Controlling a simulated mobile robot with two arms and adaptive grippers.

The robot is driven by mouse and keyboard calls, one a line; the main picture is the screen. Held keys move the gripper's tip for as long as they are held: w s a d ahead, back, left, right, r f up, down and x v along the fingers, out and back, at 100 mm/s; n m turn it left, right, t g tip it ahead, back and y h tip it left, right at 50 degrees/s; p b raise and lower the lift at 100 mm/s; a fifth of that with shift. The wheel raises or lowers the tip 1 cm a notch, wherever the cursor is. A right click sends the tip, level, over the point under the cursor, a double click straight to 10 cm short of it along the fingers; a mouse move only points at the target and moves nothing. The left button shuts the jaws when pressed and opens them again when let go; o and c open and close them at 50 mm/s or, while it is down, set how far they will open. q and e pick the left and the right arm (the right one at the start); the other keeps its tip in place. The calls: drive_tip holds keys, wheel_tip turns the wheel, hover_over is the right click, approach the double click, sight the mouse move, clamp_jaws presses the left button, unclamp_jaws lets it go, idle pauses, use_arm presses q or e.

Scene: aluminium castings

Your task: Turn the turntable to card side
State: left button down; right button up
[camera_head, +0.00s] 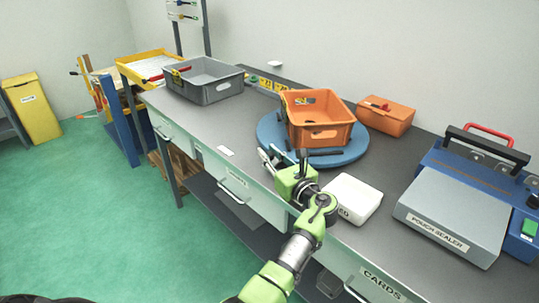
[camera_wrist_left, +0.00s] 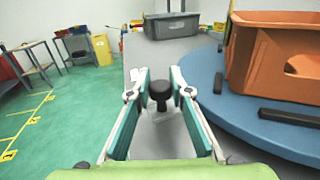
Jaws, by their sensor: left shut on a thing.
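The turntable (camera_head: 265,137) is a round blue disc on the grey workbench; its rim also shows in the left wrist view (camera_wrist_left: 215,92). An orange crate (camera_head: 318,133) stands on it, and a dark bar lies on the disc in front of the crate. My left gripper (camera_head: 273,157) is at the disc's front edge. In the left wrist view, its fingers (camera_wrist_left: 160,95) stand on either side of a black round-topped knob (camera_wrist_left: 160,88) and are shut on it. How the knob joins the turntable is hidden. My right gripper is not in view.
A white box (camera_head: 352,198) sits close to the right of my left arm. A pouch sealer (camera_head: 450,215) stands further right, above a drawer marked CARDS (camera_head: 382,283). A grey bin (camera_head: 203,82) and an orange box (camera_head: 385,116) stand behind. The bench's left middle is mostly clear.

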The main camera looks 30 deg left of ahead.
use_arm(q)
drive_tip(key=c, duration=1.8)
unclamp_jaws()
wheel_tip(320, 180, up, 10)
drive_tip(key=shift+f, duration=0.1)
